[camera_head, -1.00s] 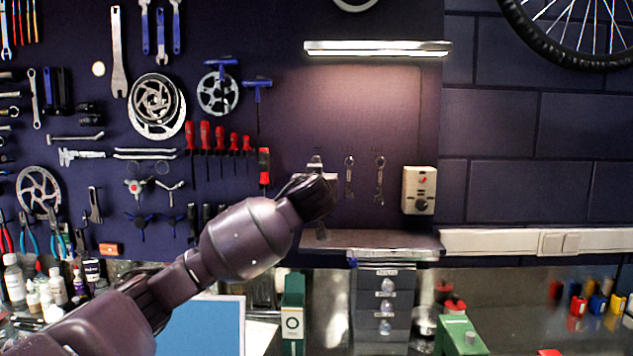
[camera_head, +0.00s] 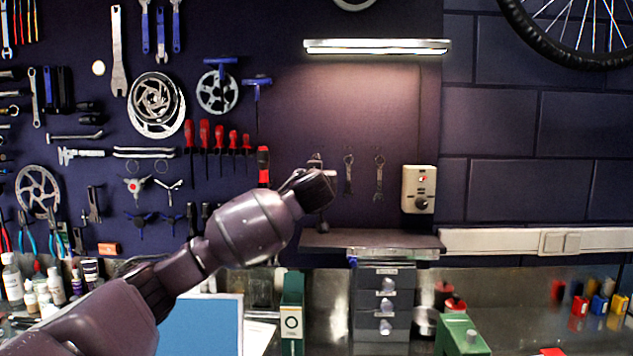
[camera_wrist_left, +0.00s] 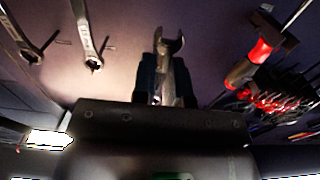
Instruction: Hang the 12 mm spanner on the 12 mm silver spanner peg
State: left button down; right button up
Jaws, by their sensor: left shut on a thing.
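My left gripper (camera_head: 318,188) is in front of the dark wall, left of two hanging spanners. It is shut on a silver spanner (camera_wrist_left: 167,72), upright between the dark fingers. In the head view the held spanner's top end (camera_head: 316,161) shows above the gripper and a lower part below it. I cannot read its size. Whether it touches a peg is hidden by the gripper. The other two silver spanners, a middle one (camera_head: 349,172) and a right one (camera_head: 379,176), hang on the wall. In the wrist view, thin pegs show beside them.
A narrow shelf (camera_head: 325,239) juts out just below the gripper. A cream switch box (camera_head: 419,189) is on the wall to the right. Red-handled screwdrivers (camera_head: 219,137) hang to the left, one (camera_head: 263,166) close to the gripper. A lit lamp (camera_head: 377,46) is above.

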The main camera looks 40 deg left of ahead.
pick_arm(q)
jog(key=shift+f+b+x, duration=0.15)
jog(key=shift+b+x, duration=0.1)
jog(key=shift+x, duration=0.75)
jog(key=shift+f+b+x, duration=0.1)
jog(key=shift+b+x, duration=0.1)
jog(key=shift+x, duration=0.8)
pick_arm(e)
jog(key=shift+s+f, duration=0.1)
jog(key=shift+f, duration=0.55)
pick_arm(q)
jog(key=c, duration=1.2)
grip_release()
jog(key=shift+o, duration=0.6)
pick_arm(e)
jog(key=shift+s+f, duration=0.3)
jog(key=shift+s, duration=0.2)
pick_arm(q)
jog(key=shift+s+d, duration=0.1)
jog(key=shift+s, duration=0.05)
